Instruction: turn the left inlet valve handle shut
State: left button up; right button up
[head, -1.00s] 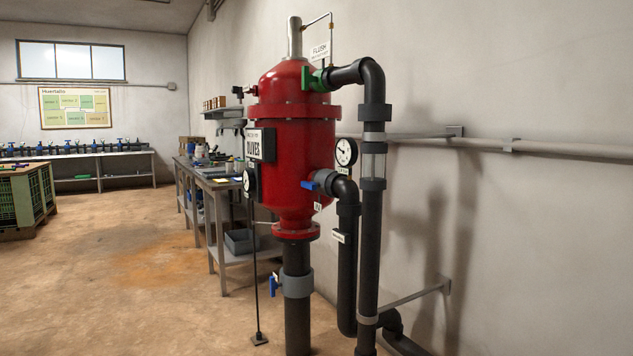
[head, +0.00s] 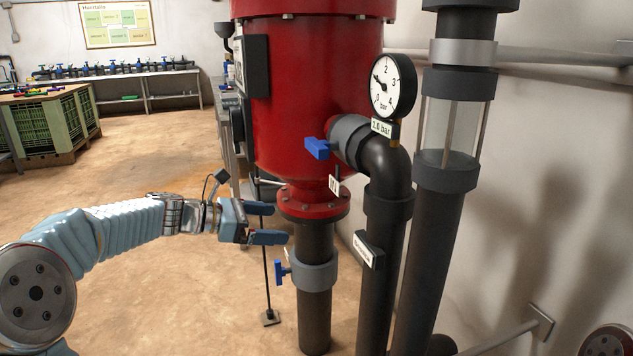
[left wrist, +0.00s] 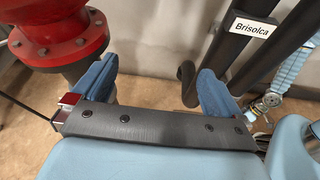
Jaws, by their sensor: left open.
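The blue inlet handle (head: 318,148) sits on the grey inlet fitting of the red filter tank (head: 300,100), beside the black elbow pipe. A second blue handle (head: 279,272) is on the grey collar of the lower drain pipe (head: 314,270). My left gripper (head: 279,223) is open and empty, left of the tank's bottom flange, below the inlet handle and above the lower one. In the left wrist view its blue fingers (left wrist: 155,72) are wide apart, with no handle visible between them. Part of my right arm shows at that view's right edge; its fingers cannot be made out.
A pressure gauge (head: 392,87) stands above the elbow. Black pipes (head: 430,230) rise to the right, close to the wall. A thin black rod (head: 266,270) on a foot stands behind my left gripper. A green crate (head: 55,125) is far left; the floor between is open.

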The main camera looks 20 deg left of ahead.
pick_arm(q)
notch_tip(320, 180, up, 9)
jog(key=s+a+t+h, duration=0.1)
jog(key=h, duration=0.3)
send_near(311, 146)
jog(key=x, duration=1.1)
jog(key=shift+w+p, duration=0.1)
jog(key=shift+p, duration=0.25)
pick_arm(e)
jog(key=shift+w+r, duration=0.35)
jog(key=shift+w, duration=0.05)
pick_arm(q)
jog(key=c, duration=0.7)
